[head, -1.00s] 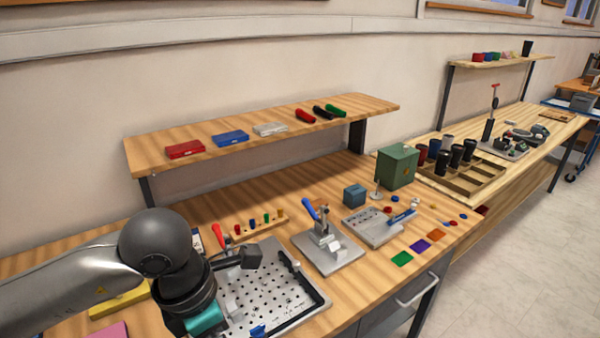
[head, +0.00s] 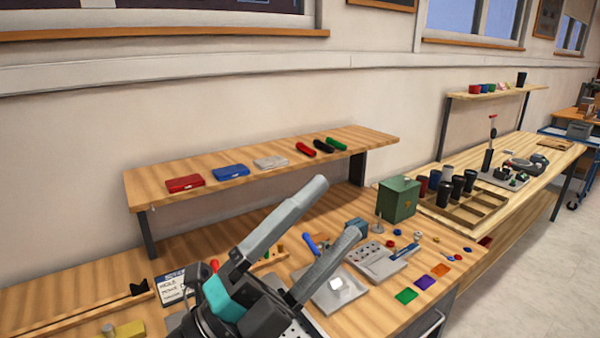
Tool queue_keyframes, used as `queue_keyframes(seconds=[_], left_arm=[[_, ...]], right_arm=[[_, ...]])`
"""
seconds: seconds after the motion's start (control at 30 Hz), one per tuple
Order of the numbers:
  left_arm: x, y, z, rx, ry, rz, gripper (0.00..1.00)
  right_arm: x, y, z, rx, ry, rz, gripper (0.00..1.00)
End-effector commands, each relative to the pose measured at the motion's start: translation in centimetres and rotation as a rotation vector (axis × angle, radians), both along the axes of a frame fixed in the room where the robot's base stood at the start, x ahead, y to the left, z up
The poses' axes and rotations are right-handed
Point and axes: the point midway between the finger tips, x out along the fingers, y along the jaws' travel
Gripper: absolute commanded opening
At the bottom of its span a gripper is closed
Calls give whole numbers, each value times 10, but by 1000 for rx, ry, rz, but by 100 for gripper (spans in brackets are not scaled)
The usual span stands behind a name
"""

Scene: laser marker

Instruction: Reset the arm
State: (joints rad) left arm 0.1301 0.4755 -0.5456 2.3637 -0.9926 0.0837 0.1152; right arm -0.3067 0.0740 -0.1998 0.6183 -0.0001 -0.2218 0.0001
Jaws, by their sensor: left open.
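My left gripper (head: 322,222) shows large at the lower middle of the head view. Its two long grey fingers are spread wide apart and point up and to the right, with nothing between them. It is raised in front of the workbench and hides most of the perforated plate and part of the clamp fixture (head: 332,290) with a blue handle. My right gripper is not in the view.
A raised shelf (head: 240,176) behind holds red, blue and grey cases and several handles. A green box (head: 398,199), a grey tray (head: 376,262) and coloured squares (head: 405,295) lie right of the gripper. A second bench (head: 500,205) stands farther right.

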Motion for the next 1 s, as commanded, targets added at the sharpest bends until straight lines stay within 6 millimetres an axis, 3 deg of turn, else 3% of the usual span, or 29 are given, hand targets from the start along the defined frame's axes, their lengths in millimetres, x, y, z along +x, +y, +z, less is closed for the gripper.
queue_keyframes(seconds=[0.17, 0.3, 0.43, 0.57, 0.7, 0.8, 1.0], left_arm=[[52, 66, -33, -266, 367, 242, 91], [73, 116, -93, -424, 683, 434, 91], [68, 153, -165, -531, 996, 605, 91], [37, 178, -242, -598, 1323, 764, 91], [-15, 189, -307, -624, 1640, 893, 91], [-53, 190, -339, -621, 1830, 962, 91], [-130, 184, -378, -584, 2164, 1054, 91]], right_arm=[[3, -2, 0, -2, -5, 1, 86], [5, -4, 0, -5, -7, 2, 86], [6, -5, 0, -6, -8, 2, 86], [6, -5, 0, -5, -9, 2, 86], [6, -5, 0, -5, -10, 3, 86], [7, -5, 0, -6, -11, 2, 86], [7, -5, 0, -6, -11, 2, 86]])
